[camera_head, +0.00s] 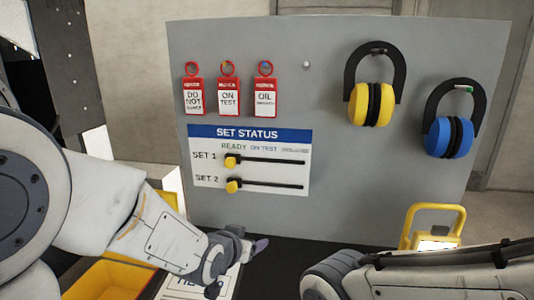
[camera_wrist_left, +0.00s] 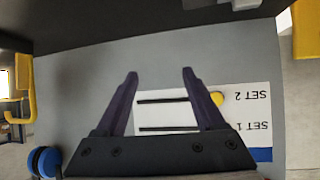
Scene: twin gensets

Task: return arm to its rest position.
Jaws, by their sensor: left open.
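My left gripper (camera_head: 258,246) is low in front of the grey panel (camera_head: 340,200) in the head view, below the set status board (camera_head: 250,140). In the left wrist view its two dark fingers (camera_wrist_left: 160,74) stand apart with nothing between them, and the board (camera_wrist_left: 245,122) appears upside down beyond them. The SET 1 yellow knob (camera_head: 231,161) and SET 2 yellow knob (camera_head: 233,186) both sit at the left ends of their slots, under READY. My right arm shows at the lower right; its gripper is out of view.
Red tags (camera_head: 228,97) hang at the panel's upper left. Yellow earmuffs (camera_head: 371,103) and blue earmuffs (camera_head: 448,137) hang at right. A yellow bin (camera_head: 110,281) is at lower left, and a yellow-handled object (camera_head: 432,226) stands at lower right.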

